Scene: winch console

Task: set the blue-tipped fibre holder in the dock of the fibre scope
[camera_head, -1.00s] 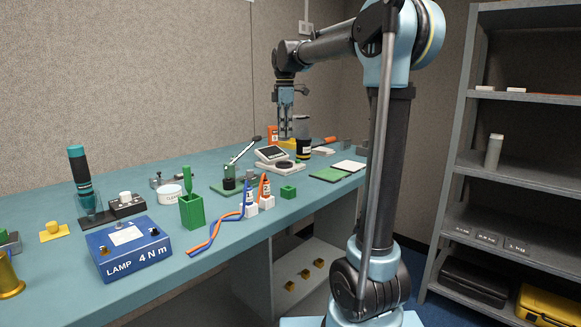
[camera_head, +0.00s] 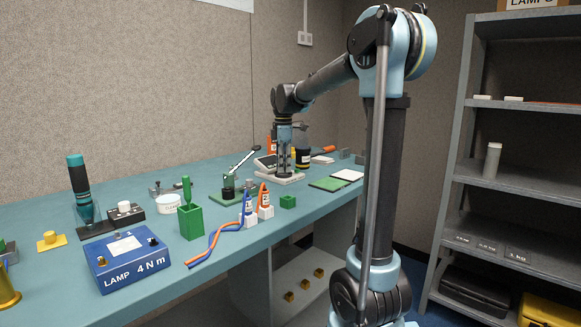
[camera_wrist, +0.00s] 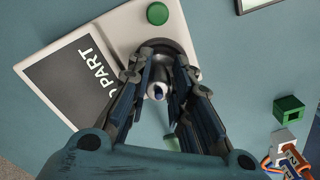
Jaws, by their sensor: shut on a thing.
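The fibre scope (camera_head: 291,180) is a pale base on the bench, with a dark screen (camera_wrist: 68,88) reading "PART" and a green button (camera_wrist: 157,13) in the wrist view. A dark round dock (camera_wrist: 166,45) sits on it, partly covered by my fingers. In the head view my gripper (camera_head: 284,168) points down right over the scope. The holder is over or in the dock; I cannot tell whether it is seated.
A dark jar (camera_head: 303,157) stands behind the scope on the right. A green mat (camera_head: 328,184) lies to the right. A green cup (camera_head: 190,221) and blue lamp box (camera_head: 127,261) are left.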

